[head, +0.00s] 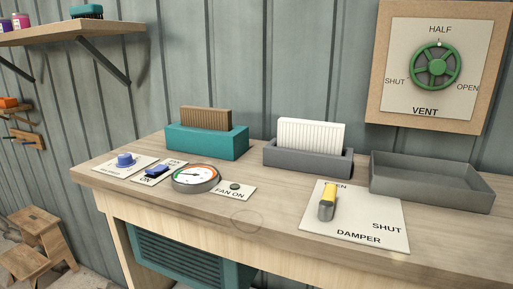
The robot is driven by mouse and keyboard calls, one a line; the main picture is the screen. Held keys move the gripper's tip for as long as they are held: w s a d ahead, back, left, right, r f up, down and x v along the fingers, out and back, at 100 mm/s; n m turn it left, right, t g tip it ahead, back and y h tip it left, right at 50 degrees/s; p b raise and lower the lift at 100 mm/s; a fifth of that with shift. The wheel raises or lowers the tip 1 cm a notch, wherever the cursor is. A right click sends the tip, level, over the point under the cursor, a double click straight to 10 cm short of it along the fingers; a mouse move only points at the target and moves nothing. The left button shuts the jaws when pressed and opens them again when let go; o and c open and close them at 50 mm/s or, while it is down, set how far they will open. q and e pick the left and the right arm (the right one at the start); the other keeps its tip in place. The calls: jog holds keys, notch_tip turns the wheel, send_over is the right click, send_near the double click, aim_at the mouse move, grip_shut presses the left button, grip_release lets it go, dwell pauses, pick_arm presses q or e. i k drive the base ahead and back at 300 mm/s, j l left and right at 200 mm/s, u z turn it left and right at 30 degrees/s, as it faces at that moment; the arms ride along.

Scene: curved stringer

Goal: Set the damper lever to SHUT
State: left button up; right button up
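The damper lever (329,195) has a yellow grip and a grey metal lower part. It stands on the left side of a white plate (365,222) marked DAMPER, on the bench. Its yellow end points up the picture to the label at the plate's top edge, where only the last letters, EN, show; the lever covers the rest. The word SHUT is at the plate's right side, apart from the lever. Neither of my grippers is in view.
The bench (258,222) also holds a round gauge (196,178), a blue knob (124,160), a blue switch (157,170), a teal holder (207,141), a grey holder (306,159) and an empty grey tray (432,182) behind the plate. A green VENT wheel (436,67) is on the wall.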

aim_at(325, 213)
jog(key=k+j+u, duration=0.2)
jog(key=k, duration=0.35)
jog(key=k+j+u, duration=0.2)
jog(key=k+j, duration=0.2)
jog(key=k, duration=0.15)
